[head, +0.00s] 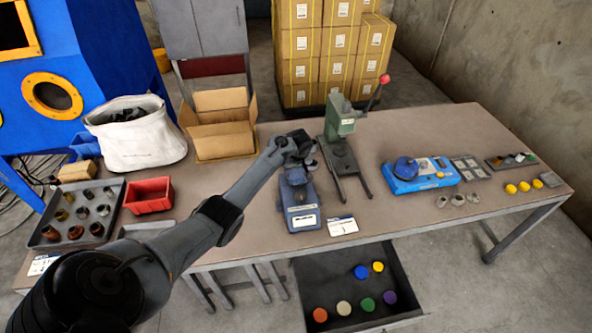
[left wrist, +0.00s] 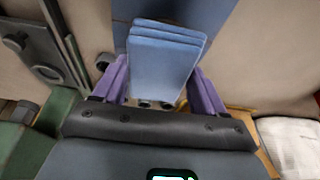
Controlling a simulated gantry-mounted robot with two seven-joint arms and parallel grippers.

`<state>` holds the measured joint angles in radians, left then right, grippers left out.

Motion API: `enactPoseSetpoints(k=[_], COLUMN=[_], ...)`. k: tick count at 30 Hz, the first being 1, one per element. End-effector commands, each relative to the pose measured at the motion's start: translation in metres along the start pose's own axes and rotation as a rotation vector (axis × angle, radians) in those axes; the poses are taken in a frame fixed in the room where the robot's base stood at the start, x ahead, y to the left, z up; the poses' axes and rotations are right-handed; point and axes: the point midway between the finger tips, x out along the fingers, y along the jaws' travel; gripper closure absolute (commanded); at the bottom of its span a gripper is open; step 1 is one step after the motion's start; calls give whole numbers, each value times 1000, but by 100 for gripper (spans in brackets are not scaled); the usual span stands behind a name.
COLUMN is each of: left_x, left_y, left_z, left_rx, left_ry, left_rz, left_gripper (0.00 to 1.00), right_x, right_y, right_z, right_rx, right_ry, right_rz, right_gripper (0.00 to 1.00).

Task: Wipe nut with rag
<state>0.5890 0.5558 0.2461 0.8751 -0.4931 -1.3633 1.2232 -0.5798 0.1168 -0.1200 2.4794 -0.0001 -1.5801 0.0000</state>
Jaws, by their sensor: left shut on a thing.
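My left gripper (head: 293,146) is above the middle of the table, over a blue device with a white label (head: 302,212). In the left wrist view, its purple fingers (left wrist: 160,88) are on both sides of a folded light-blue cloth, the rag (left wrist: 165,62), and are shut on it. Several small grey ring-shaped parts (head: 458,199) lie on the table to the right; I cannot tell if one is the nut. A small dark round part (left wrist: 103,62) shows beside the left finger in the wrist view. My right gripper is not in view.
A green press with a red-knobbed lever (head: 340,128) stands close right of my gripper. Left are a cardboard box (head: 222,138), white bag (head: 140,145), red bin (head: 149,196) and parts tray (head: 48,236). A blue tester (head: 420,177) is right. An open drawer (head: 340,275) holds coloured caps.

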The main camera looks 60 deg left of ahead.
Motion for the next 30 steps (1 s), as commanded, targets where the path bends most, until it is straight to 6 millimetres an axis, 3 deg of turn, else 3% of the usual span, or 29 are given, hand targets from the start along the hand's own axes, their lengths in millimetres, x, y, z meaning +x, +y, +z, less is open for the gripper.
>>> enactPoseSetpoints(k=[30], left_x=[11], left_y=[0], left_z=[-4], left_rx=[-1], left_ry=[1], left_rz=[0], left_gripper=[53], right_x=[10], right_y=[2], right_z=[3], right_rx=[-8], right_ry=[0], right_rz=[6], right_gripper=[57])
